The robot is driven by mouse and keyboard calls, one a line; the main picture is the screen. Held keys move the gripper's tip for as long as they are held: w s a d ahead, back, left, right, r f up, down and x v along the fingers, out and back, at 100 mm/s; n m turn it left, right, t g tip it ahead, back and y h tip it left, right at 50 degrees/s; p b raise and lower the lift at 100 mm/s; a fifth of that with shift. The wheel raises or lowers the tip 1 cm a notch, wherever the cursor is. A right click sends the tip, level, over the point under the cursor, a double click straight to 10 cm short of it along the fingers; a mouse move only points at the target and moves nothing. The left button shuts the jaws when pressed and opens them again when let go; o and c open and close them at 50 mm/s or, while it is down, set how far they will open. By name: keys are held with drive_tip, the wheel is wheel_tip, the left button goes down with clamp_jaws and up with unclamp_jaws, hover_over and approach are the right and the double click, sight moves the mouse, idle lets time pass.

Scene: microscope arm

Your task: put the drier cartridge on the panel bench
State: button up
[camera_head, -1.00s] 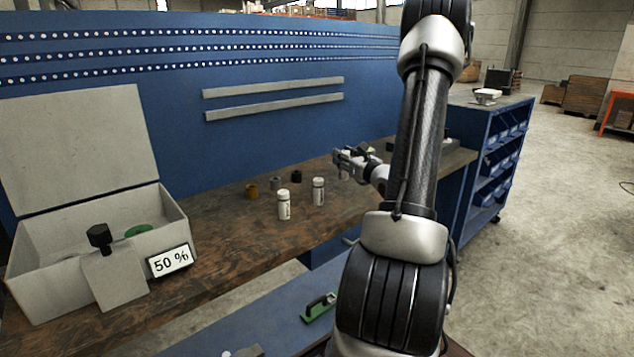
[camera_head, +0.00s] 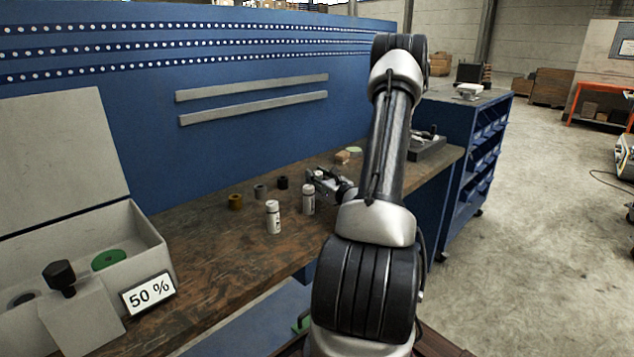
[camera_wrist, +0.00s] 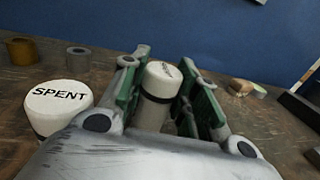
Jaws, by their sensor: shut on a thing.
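My gripper (camera_head: 318,178) is shut on a white cartridge (camera_wrist: 158,88) with a dark band, held upright between green-padded fingers in the wrist view. The small print on its cap is unreadable there, and my gripper mostly hides it in the head view. Whether its base touches the bench cannot be told. A white cartridge marked SPENT (camera_wrist: 58,105) stands just left of my gripper in the wrist view. In the head view two white cartridges stand on the wooden bench (camera_head: 215,265), one (camera_head: 308,199) beside my gripper and one (camera_head: 273,217) further left. A blue panel (camera_head: 240,75) rises behind.
Brown (camera_head: 236,202), grey (camera_head: 260,191) and black (camera_head: 283,182) rings stand left of my gripper. A pale box with a 50 % sign (camera_head: 149,293) is at the left. A brown block (camera_head: 342,157) and a dark tray (camera_head: 428,148) are to the right. The front bench middle is clear.

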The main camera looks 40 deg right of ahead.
drive_tip(key=shift+f, duration=0.55)
drive_tip(key=o, duration=0.8)
drive_tip(key=shift+f, duration=0.15)
drive_tip(key=shift+o, duration=0.2)
